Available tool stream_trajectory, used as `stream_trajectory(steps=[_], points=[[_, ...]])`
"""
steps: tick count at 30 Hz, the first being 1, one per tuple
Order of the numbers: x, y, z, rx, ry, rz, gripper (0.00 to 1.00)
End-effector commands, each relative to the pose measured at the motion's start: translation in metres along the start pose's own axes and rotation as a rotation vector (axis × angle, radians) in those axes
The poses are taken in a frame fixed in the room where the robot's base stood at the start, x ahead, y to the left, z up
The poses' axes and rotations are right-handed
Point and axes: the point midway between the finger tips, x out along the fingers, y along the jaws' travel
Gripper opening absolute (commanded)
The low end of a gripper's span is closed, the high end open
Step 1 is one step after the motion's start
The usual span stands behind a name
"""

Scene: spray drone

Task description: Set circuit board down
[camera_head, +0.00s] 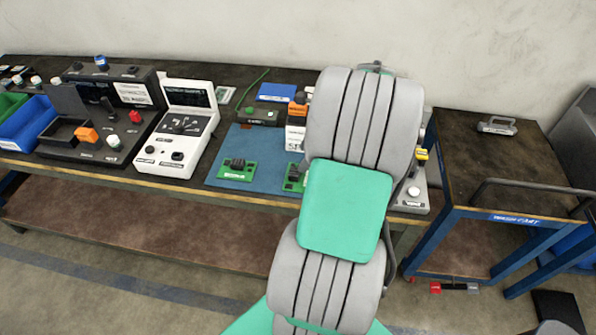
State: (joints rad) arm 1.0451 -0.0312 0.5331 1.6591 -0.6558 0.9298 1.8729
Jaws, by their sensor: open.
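A green circuit board (237,174) with a dark block on top lies on the blue mat (258,148) on the workbench. A second green board (292,184) lies at the mat's right side, partly covered by my arm. My grey arm with its teal cover fills the middle of the view and reaches over the bench. My gripper is hidden behind the arm, so I cannot see its fingers or anything at them.
Left of the mat stand a white instrument (158,154) with a screen and a black console (88,155). A blue bin (35,130) is at the far left. Behind the mat are a blue box (276,92) and a dark green device (258,116). A blue-framed cart (500,160) stands right.

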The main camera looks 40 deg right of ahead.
Motion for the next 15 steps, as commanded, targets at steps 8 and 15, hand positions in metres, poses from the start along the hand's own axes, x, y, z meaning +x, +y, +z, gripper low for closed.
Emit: stream_trajectory(steps=[8, 15], points=[[0.026, -0.003, -0.014, 0.111, -0.018, -0.001, 0.62], [0.066, 0.0, -0.009, 0.109, -0.017, -0.001, 0.62]])
